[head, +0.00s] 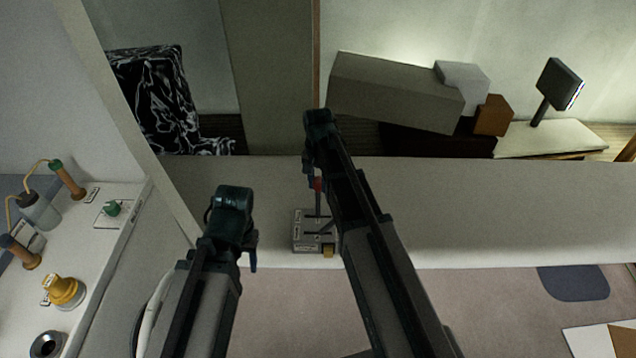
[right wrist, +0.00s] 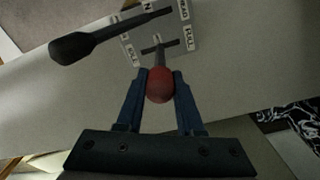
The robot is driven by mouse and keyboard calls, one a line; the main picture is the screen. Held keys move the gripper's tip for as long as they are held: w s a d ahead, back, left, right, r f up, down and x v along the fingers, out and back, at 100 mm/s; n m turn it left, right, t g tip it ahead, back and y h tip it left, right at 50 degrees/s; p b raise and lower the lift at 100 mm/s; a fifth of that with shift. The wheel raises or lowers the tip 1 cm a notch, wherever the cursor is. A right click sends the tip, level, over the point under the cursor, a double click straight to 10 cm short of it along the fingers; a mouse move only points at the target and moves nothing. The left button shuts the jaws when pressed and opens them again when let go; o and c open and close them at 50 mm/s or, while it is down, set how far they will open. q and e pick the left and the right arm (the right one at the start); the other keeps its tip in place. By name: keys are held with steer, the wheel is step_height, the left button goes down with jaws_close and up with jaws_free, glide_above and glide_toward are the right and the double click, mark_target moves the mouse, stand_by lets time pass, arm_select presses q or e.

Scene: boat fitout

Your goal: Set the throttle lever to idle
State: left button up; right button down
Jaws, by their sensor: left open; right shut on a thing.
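The throttle lever has a red knob (right wrist: 160,85) on a thin stem, which rises from a slot between labels that look like IDLE and FULL. The stem meets the slot between its two ends; the exact setting is hard to tell. My right gripper (right wrist: 160,78) has its fingers closed on either side of the red knob. In the head view the red knob (head: 318,184) shows above the grey control box (head: 301,232), partly hidden by my right arm. My left gripper (head: 252,262) is open and empty, left of the box.
A second lever with a long black handle (right wrist: 85,45) stands beside the throttle on the same box. The box sits on a pale ledge (head: 480,215). At left, a white counter (head: 100,255) holds an orange knob (head: 66,291) and other fittings.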

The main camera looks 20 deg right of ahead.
steer(key=shift+s+d+y, duration=0.2)
steer(key=shift+d+y, duration=0.1)
steer(key=shift+d, duration=0.15)
steer(key=s+d+f+t+y+b, duration=0.1)
steer(key=s+d+f+y+b, duration=0.1)
steer(key=d, duration=0.5)
steer(key=shift+d+f+y+b, duration=0.15)
steer(key=shift+d+y+b, duration=0.05)
steer(key=shift+y+b, duration=0.6)
steer(key=shift+s, duration=0.1)
steer(key=c, duration=0.5)
jaws_free()
steer(key=shift+d, duration=0.15)
